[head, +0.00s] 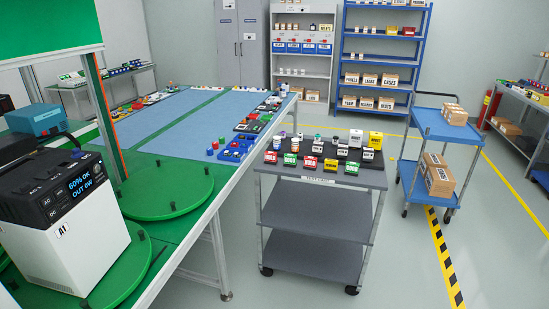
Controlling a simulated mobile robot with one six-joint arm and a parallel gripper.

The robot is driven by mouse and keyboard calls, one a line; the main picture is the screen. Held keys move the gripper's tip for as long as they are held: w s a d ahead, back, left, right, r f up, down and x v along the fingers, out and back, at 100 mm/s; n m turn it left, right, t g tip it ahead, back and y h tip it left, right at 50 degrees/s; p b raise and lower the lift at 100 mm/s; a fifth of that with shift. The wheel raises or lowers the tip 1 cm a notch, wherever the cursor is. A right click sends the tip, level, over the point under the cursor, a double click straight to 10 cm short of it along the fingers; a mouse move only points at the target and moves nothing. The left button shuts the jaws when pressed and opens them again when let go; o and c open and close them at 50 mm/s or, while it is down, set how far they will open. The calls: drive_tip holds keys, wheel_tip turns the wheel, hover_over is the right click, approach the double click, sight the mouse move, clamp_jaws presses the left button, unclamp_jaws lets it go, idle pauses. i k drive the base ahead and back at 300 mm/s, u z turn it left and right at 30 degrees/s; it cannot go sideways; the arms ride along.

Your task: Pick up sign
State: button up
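No single thing is clearly marked out as the sign. A grey cart (330,225) in the middle carries several small labelled blocks on its top shelf. A small white label plate (318,181) is on the cart's front edge. My gripper is not in view.
A blue trolley (448,125) with boxes stands right of the cart. Shelves line the back. Floor is clear between cart and trolley.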

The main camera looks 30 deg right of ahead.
sight(290, 160)
drive_tip(key=u, duration=0.15)
drive_tip(key=i, duration=0.95)
drive_tip(key=u, duration=0.05)
